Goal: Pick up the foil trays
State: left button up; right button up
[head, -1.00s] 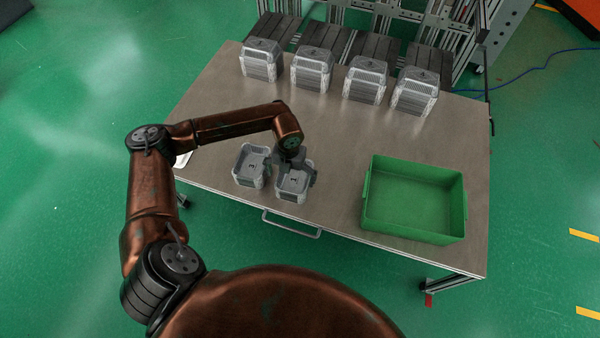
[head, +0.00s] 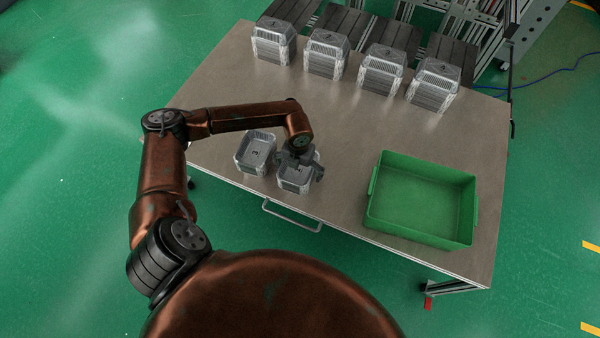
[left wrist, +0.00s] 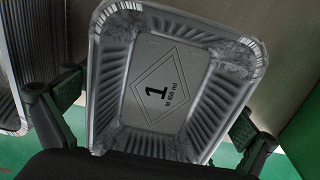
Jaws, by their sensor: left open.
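My left gripper (head: 303,168) is open, over the right one of two foil tray stacks at the table's front. In the left wrist view the gripper (left wrist: 157,103) has one finger at each side of a silver foil tray (left wrist: 172,84) marked 1. That tray (head: 294,185) is partly hidden by the gripper in the head view. I cannot tell whether the fingers touch it. The other front foil tray stack (head: 257,151) stands just left of it, and its ridged edge (left wrist: 10,85) shows in the left wrist view. My right gripper is not in view.
Several foil tray stacks, one of them at the far left (head: 272,43), stand in a row along the table's back edge. An empty green bin (head: 420,230) sits at the front right. The middle of the table (head: 350,125) is clear.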

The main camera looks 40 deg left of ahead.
pick_arm(q)
jog(key=shift+f, duration=0.1)
jog(key=shift+c, duration=0.6)
jog(key=shift+d, duration=0.1)
jog(key=c, duration=1.2)
jog(key=shift+c, duration=0.2)
